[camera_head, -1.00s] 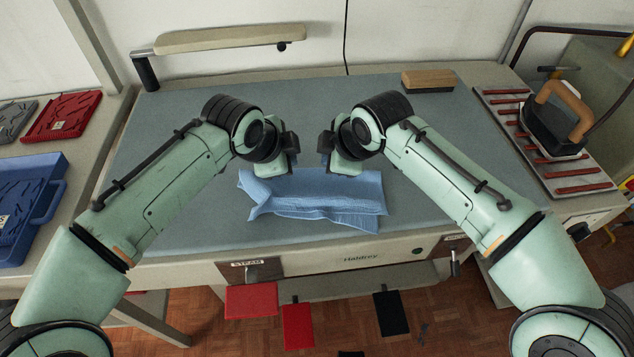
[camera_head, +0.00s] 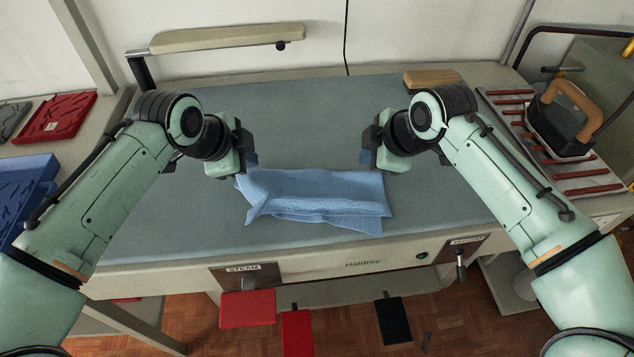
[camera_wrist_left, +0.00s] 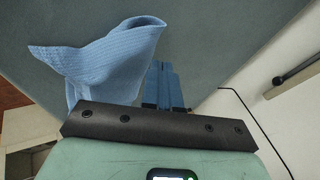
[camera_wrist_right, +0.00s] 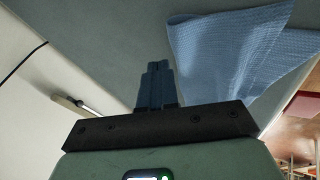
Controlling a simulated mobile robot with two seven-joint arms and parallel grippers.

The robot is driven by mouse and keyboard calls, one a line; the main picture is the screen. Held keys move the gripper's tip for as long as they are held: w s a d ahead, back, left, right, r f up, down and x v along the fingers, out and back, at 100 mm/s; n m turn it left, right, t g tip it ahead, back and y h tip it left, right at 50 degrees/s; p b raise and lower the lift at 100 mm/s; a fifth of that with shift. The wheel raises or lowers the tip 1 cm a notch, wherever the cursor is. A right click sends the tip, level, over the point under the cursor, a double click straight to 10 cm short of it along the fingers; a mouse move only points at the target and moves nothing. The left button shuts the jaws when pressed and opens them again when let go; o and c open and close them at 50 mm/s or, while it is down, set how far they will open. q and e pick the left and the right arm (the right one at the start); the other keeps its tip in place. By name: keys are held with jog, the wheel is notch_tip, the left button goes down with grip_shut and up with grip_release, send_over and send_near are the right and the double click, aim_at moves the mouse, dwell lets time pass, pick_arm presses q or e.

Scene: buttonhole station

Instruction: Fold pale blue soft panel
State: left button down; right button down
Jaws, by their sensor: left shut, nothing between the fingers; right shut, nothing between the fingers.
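The pale blue soft panel (camera_head: 318,197) lies folded and wrinkled near the front middle of the grey pressing surface, its left end raised in a loose flap. It also shows in the left wrist view (camera_wrist_left: 115,62) and the right wrist view (camera_wrist_right: 225,55). My left gripper (camera_head: 251,159) is shut and empty, just above and behind the panel's left end. Its blue fingers (camera_wrist_left: 163,85) are together beside the cloth. My right gripper (camera_head: 366,158) is shut and empty behind the panel's right end. Its fingers (camera_wrist_right: 155,85) are together, apart from the cloth.
A wooden block (camera_head: 432,78) stands at the back right. An iron (camera_head: 560,120) rests on a red-striped rack at right. A padded arm (camera_head: 225,37) spans the back left. Blue (camera_head: 25,190) and red (camera_head: 58,117) trays sit at left. The surface behind the panel is clear.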

aim_at(258, 172)
pick_arm(q)
jog(key=shift+f, duration=0.1)
pick_arm(e)
jog(key=shift+f, duration=0.1)
